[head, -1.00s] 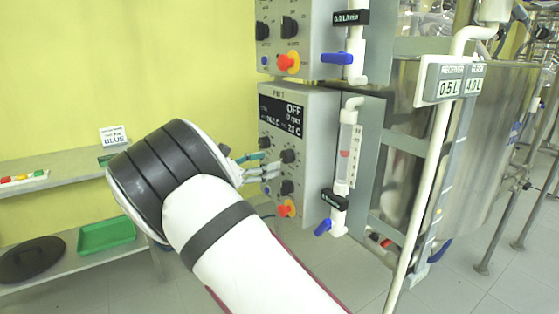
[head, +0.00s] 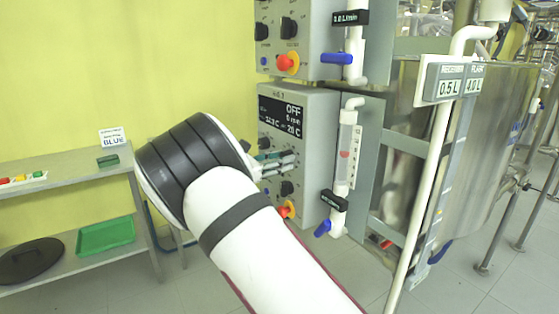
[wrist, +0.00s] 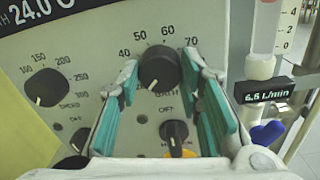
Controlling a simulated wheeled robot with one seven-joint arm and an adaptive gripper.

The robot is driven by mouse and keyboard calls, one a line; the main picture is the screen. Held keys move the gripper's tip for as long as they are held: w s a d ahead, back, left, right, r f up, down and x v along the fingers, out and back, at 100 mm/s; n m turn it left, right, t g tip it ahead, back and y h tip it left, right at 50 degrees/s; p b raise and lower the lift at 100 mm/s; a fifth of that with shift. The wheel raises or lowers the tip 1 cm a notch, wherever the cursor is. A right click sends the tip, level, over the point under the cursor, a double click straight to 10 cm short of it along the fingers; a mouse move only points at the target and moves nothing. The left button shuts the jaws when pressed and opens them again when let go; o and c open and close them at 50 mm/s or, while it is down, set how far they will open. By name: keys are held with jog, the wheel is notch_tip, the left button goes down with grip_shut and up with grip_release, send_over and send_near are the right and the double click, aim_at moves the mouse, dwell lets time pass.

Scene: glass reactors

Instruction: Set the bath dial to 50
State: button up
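The bath dial (wrist: 158,68) is a round black knob on the grey control panel (wrist: 80,45), under a scale showing 40, 50, 60 and 70. Its small white mark appears at its lower left, away from the 50. My gripper (wrist: 161,72) is open, with one teal-padded finger on each side of the bath dial. Narrow gaps seem to show beside the knob; contact is not clear. In the head view my gripper (head: 290,158) reaches the panel front from the left, and its fingers hide the dial there.
Another black dial (wrist: 40,87), scaled 100 to 300, is left of the bath dial. A flow meter (head: 346,155) with a blue valve handle (head: 322,228) stands at the panel's right. A shelf (head: 75,176) is at left.

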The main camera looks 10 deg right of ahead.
dwell(0.3)
jog(key=m+b, duration=0.3)
jog(key=m, duration=0.4)
jog(key=m+b, duration=0.4)
jog(key=m, duration=0.4)
jog(key=m+g+b, duration=0.1)
jog(key=m+b, duration=0.2)
jog(key=m, duration=0.5)
jog(key=shift+w+f+h+b, duration=0.1)
jog(key=shift+f+h+b, duration=0.2)
jog(key=shift+h, duration=0.1)
jog(key=shift+r+m, duration=0.1)
jog(key=shift+m, duration=0.3)
jog(key=o, duration=1.2)
jog(key=shift+c, duration=0.2)
jog(key=shift+r, duration=0.1)
jog(key=v, duration=1.2)
